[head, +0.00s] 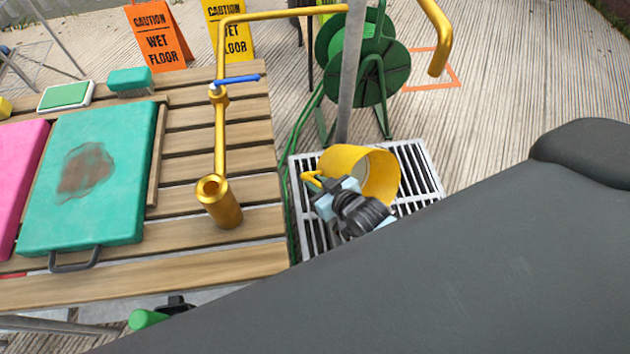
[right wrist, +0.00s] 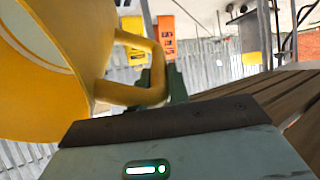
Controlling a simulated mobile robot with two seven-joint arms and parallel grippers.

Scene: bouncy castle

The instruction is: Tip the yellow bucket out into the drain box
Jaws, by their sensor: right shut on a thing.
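The yellow bucket (head: 382,172) is tipped onto its side over the drain box (head: 428,172), a box with a pale slatted grate. Its open mouth faces right in the head view. My right gripper (head: 322,188) is shut on the bucket's side handle, at the bucket's left. In the right wrist view the bucket (right wrist: 80,60) fills the left, with its looped handle (right wrist: 152,75) just beyond the gripper (right wrist: 165,118). I cannot tell whether anything is left inside the bucket. My left gripper is not in view.
A slatted wooden table (head: 180,260) stands left of the drain box, with a brass pipe (head: 222,130) and a stained teal pad (head: 120,160). A green hose reel (head: 365,60) and a grey pole (head: 350,70) stand behind the box. Wet-floor signs (head: 155,35) stand further back.

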